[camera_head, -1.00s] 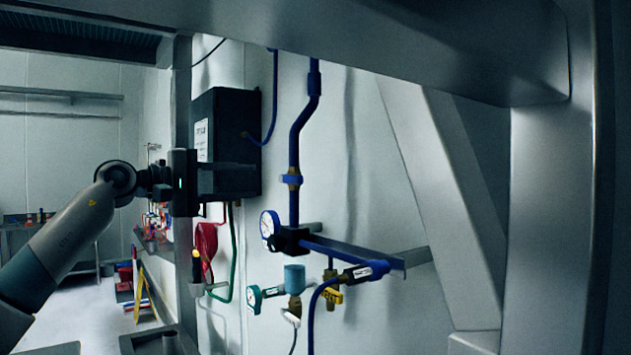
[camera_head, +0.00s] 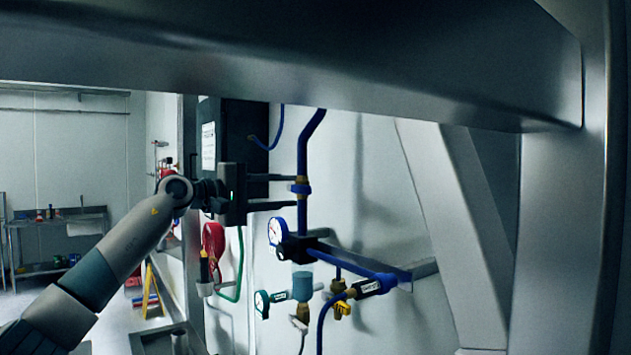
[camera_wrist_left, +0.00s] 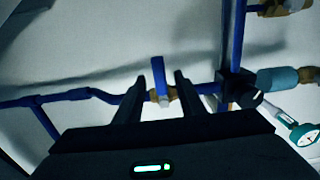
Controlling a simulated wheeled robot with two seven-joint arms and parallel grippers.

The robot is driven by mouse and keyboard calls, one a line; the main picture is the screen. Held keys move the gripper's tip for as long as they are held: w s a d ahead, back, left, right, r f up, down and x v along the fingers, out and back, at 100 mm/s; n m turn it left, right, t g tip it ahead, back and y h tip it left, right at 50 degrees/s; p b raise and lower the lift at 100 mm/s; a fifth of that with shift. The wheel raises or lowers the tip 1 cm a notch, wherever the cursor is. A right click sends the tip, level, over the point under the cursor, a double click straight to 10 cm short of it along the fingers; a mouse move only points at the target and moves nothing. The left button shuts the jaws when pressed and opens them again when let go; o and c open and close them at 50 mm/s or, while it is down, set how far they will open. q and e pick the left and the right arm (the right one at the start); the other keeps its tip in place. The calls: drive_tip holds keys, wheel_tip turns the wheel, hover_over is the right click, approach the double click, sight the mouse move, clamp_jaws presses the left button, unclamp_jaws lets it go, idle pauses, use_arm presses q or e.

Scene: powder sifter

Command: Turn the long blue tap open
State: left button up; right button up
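The long blue tap (camera_head: 301,188) is a blue handle on a brass valve on the upright blue pipe (camera_head: 303,150) at the wall. My left gripper (camera_head: 296,191) is open and comes in from the left, its two fingers pointing at the tap, one above it and one below. In the left wrist view the blue tap handle (camera_wrist_left: 159,78) shows between the two separated fingertips of the left gripper (camera_wrist_left: 160,80). I cannot tell whether either finger touches it. My right gripper is not in view.
A pressure gauge (camera_head: 277,232) and a metal bracket (camera_head: 420,268) sit below the tap. Lower are a teal gauge (camera_head: 262,304), a teal fitting (camera_head: 303,285) and a yellow tap (camera_head: 342,309). A black box (camera_head: 240,135) hangs behind the gripper. A large metal beam (camera_head: 300,60) crosses above.

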use_arm(q)
drive_tip(key=p+x, duration=0.4)
drive_tip(key=x, duration=0.5)
drive_tip(key=shift+a, duration=0.1)
drive_tip(key=shift+c, duration=0.6)
clamp_jaws()
